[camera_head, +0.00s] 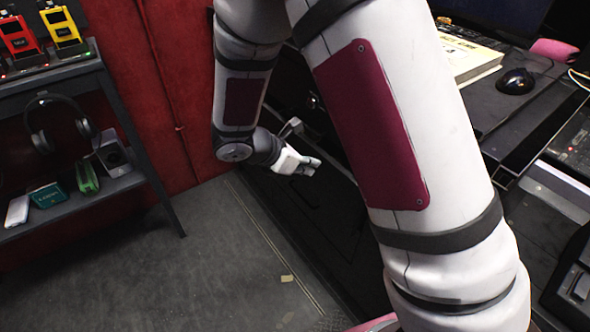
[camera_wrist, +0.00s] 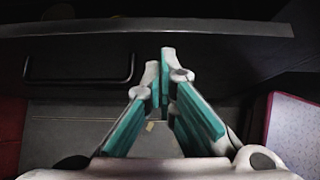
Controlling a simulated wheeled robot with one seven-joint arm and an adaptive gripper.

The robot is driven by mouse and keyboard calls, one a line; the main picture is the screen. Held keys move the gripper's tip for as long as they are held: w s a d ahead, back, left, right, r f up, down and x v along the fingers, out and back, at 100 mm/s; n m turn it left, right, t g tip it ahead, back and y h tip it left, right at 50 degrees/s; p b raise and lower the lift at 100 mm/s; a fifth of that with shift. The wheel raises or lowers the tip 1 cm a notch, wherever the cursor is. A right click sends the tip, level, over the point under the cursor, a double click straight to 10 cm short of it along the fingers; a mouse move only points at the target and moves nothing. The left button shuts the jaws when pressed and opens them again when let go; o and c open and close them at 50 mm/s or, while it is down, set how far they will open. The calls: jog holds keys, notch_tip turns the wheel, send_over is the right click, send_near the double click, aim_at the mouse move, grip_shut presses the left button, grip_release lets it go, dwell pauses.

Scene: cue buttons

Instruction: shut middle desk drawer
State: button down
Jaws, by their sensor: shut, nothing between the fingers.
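The dark desk drawers are mostly hidden behind my arm in the head view. A dark drawer front (camera_head: 325,225) with a rounded handle outline shows low, left of the forearm. My gripper (camera_head: 312,165) is shut and empty, close to the upper edge of this front. In the wrist view the front (camera_wrist: 210,62) spans the picture, with its handle outline (camera_wrist: 78,68) at the left and a lighter edge strip (camera_wrist: 150,28) above. The fingertips of my gripper (camera_wrist: 164,65) overlap the front; I cannot tell whether they touch it. How far the middle drawer stands out is unclear.
A dark shelf (camera_head: 75,75) with headphones (camera_head: 58,118) and small devices stands at the left by a red wall (camera_head: 165,70). The desk top holds a book (camera_head: 465,58) and a mouse (camera_head: 515,81).

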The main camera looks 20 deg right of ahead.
aim_at(328, 155)
jog(key=shift+w+d, duration=0.15)
jog(key=shift+d, duration=0.4)
jog(key=shift+w+d+r, duration=0.1)
jog(key=shift+w+d, duration=0.15)
jog(key=shift+d, duration=0.55)
jog(key=shift+w+d+f, duration=0.1)
jog(key=shift+w+d, duration=0.2)
jog(key=shift+d, duration=0.55)
jog(key=shift+w+d+r, duration=0.1)
jog(key=shift+w+d, duration=0.15)
jog(key=shift+d, duration=0.55)
